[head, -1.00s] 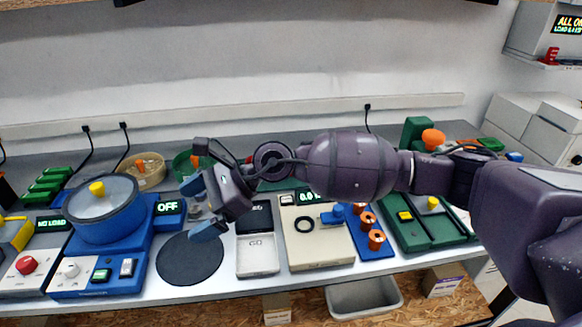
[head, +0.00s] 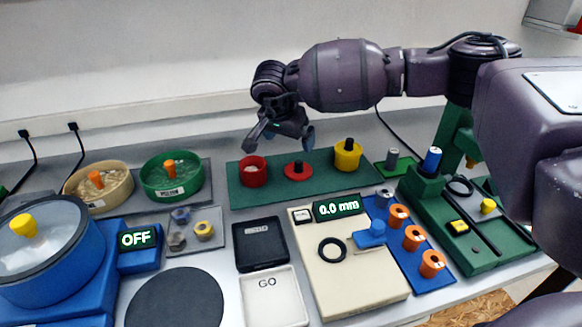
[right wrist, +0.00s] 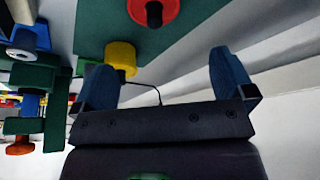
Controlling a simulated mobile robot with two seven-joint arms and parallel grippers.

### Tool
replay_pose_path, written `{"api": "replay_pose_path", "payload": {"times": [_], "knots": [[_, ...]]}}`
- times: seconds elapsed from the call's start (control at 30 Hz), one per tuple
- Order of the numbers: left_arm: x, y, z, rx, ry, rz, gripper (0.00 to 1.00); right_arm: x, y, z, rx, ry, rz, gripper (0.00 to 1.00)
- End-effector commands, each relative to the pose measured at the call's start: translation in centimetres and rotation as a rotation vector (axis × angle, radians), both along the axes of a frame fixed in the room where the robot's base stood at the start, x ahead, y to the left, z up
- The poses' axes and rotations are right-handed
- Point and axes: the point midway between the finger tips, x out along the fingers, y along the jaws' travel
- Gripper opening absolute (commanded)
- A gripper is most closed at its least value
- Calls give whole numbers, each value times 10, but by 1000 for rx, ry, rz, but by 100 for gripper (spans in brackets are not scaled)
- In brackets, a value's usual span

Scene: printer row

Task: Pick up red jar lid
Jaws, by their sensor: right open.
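The red jar lid (head: 298,172), a flat red disc with a black knob, lies on the green mat (head: 240,193) at the back of the bench. It stands between an open red jar (head: 253,173) and a yellow jar (head: 347,158) with a black knob on top. My right gripper (head: 281,137) is open and empty above and behind the lid, apart from it. In the right wrist view the red lid (right wrist: 146,5) is partly cut off at the top edge, beyond my open fingers (right wrist: 164,78). My left gripper is not in view.
Left of the mat stand a green bowl (head: 172,177) and a beige bowl (head: 100,187). In front are a black box (head: 260,244) and a cream gauge (head: 345,285). The wall is close behind.

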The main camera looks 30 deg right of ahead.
Motion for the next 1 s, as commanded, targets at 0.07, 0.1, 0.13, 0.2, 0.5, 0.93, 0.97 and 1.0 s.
{"api": "replay_pose_path", "payload": {"times": [0.07, 0.1, 0.13, 0.2, 0.5, 0.93, 0.97, 1.0], "knots": [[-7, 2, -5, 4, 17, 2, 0, 1, -2, -6, -1, 2, -1, 100], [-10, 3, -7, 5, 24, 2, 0, 2, -3, -9, 0, 2, -1, 100], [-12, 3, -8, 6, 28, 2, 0, 2, -4, -13, 0, 2, -1, 100], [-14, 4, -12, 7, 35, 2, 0, 4, -8, -23, -1, 3, -1, 100], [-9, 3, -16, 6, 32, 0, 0, 10, -18, -52, 2, 1, -1, 100], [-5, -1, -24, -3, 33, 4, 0, 13, -34, -98, 3, 5, -2, 100], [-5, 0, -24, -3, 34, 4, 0, 14, -35, -99, 3, 3, -2, 100], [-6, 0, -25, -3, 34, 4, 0, 14, -36, -100, 3, 3, -2, 100]]}}
